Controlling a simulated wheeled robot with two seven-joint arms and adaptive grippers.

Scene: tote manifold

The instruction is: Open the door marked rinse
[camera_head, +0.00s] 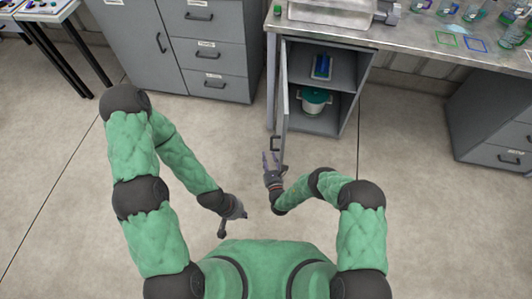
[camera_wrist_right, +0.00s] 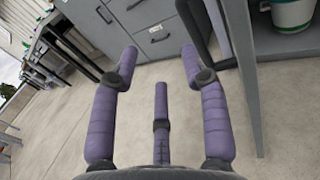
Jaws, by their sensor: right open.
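The grey cabinet door (camera_head: 284,95) under the metal-topped bench stands swung wide open, its free edge pointing toward me. A dark handle (camera_head: 274,143) sits near that edge. No label on the door can be read. My right gripper (camera_head: 271,162) is open and empty at the door's free end, just below the handle. In the right wrist view its purple fingers (camera_wrist_right: 160,75) are spread, with the door (camera_wrist_right: 241,60) and its handle (camera_wrist_right: 195,20) close on the right side. My left gripper (camera_head: 223,229) hangs low over the floor; its finger state is unclear.
The open cabinet holds a blue item on the shelf (camera_head: 345,88) and a white pot (camera_head: 314,101) with a green top below. Grey drawers (camera_head: 215,55) stand to the left, more drawers (camera_head: 495,130) to the right. Glassware stands on the bench (camera_head: 410,35). The floor is clear.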

